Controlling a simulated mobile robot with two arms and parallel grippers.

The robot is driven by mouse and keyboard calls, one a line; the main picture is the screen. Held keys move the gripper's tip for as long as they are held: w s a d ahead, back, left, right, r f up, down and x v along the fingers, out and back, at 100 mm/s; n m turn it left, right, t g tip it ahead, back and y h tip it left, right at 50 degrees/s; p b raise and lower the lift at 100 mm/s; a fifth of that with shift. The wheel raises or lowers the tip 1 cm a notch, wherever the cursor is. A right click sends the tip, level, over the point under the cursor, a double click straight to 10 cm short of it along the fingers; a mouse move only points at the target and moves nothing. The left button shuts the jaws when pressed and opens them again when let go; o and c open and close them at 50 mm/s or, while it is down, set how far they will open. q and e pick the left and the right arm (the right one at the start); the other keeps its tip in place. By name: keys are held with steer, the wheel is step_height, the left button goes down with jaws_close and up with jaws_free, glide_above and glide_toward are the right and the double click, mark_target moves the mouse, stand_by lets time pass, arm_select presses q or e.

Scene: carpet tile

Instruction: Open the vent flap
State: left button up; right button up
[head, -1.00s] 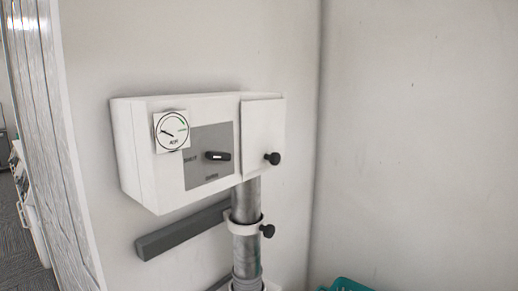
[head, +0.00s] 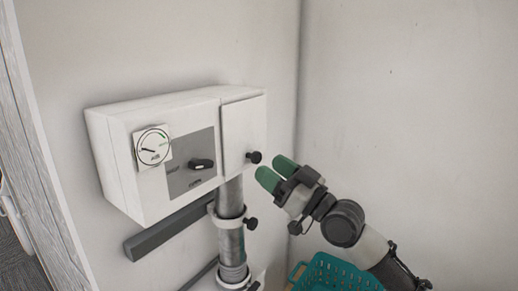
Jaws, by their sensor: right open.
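A white wall box (head: 150,150) hangs on the wall, with a gauge and a dark rotary handle on its front. The flap (head: 240,130) is the white panel at the right end of the box, and it looks closed. A black knob (head: 254,157) sticks out near its lower right corner. My right gripper (head: 272,172) has green fingertips and is open and empty. It is just right of the knob, seemingly apart from it. My left gripper is not in view.
A metal pipe (head: 231,240) with a white collar and black knob (head: 251,223) runs down below the box. A grey rail (head: 165,236) is on the wall behind it. A teal basket (head: 335,275) stands at the bottom, under my right arm. The right wall is bare.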

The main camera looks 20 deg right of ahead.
mark_target(259, 160)
steer(key=shift+p+x, duration=0.6)
steer(key=shift+x, duration=1.3)
jaws_close()
